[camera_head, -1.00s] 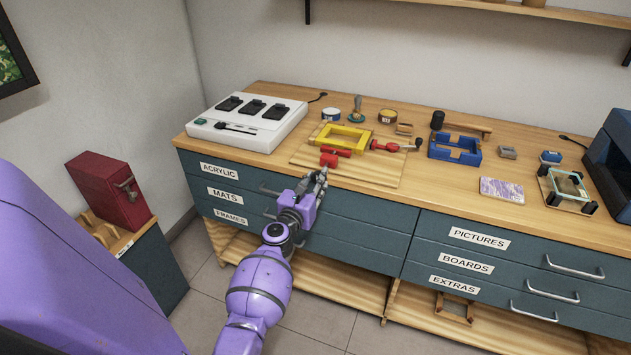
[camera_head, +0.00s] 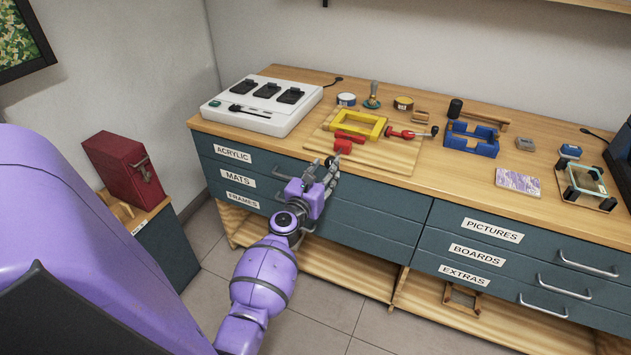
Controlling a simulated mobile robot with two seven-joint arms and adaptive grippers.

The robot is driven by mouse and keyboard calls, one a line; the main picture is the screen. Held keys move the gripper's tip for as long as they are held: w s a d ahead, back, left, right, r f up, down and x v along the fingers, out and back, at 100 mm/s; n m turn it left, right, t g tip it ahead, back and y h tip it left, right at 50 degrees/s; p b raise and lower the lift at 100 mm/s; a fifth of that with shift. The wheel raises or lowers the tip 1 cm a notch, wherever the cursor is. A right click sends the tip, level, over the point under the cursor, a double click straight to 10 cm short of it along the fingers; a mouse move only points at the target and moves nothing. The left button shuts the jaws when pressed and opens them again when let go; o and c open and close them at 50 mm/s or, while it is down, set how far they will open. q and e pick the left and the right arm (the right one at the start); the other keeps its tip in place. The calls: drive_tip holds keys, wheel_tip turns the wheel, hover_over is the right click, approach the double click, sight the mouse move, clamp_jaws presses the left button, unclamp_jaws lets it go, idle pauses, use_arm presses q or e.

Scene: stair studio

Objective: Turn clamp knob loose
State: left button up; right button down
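The red clamp lies on a wooden board (camera_head: 385,157) on the bench. A yellow frame (camera_head: 347,122) sits within it. A red block (camera_head: 343,146) and red bar (camera_head: 350,136) are at the frame's front edge. On the right, a red screw part (camera_head: 400,134) leads to a thin crank with a dark knob (camera_head: 434,130). My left gripper (camera_head: 327,163) is at the bench's front edge, just in front of the red block and apart from the dark knob. Its fingers are too small to tell open from shut. My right gripper is out of view.
A white charger-like unit (camera_head: 262,106) stands at the left. A blue frame clamp (camera_head: 471,139), a patterned card (camera_head: 518,181) and a glass-topped stand (camera_head: 586,185) are to the right. Closed labelled drawers (camera_head: 375,218) lie below. Bare bench (camera_head: 455,182) shows right of the board.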

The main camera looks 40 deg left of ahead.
use_arm(q)
drive_tip(key=v, duration=1)
drive_tip(key=shift+a, duration=0.15)
